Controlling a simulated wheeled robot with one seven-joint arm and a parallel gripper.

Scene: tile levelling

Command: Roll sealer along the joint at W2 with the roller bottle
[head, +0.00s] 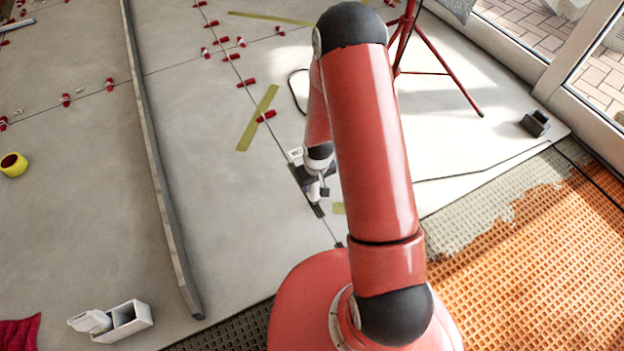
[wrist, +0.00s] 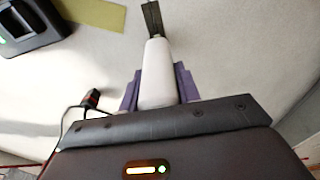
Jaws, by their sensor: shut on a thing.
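My gripper (head: 318,186) is low over the pale tiles, close to the W2 tag (head: 295,154). In the wrist view its purple fingers (wrist: 158,88) are shut on the white roller bottle (wrist: 157,70). The bottle's tip points at a short dark strip (wrist: 152,18) on the tile floor. In the head view a dark strip (head: 318,210) also shows on the joint (head: 328,229) just below the gripper. Whether the roller touches the floor I cannot tell. My arm hides part of the area right of the gripper.
Green-yellow tape (head: 258,117) and red levelling clips (head: 266,116) lie up the joint. A long grey bar (head: 160,180) lies to the left. A red tripod (head: 436,55) stands behind. A dark box (wrist: 25,28) sits near the gripper. A white box (head: 125,320) is at front left.

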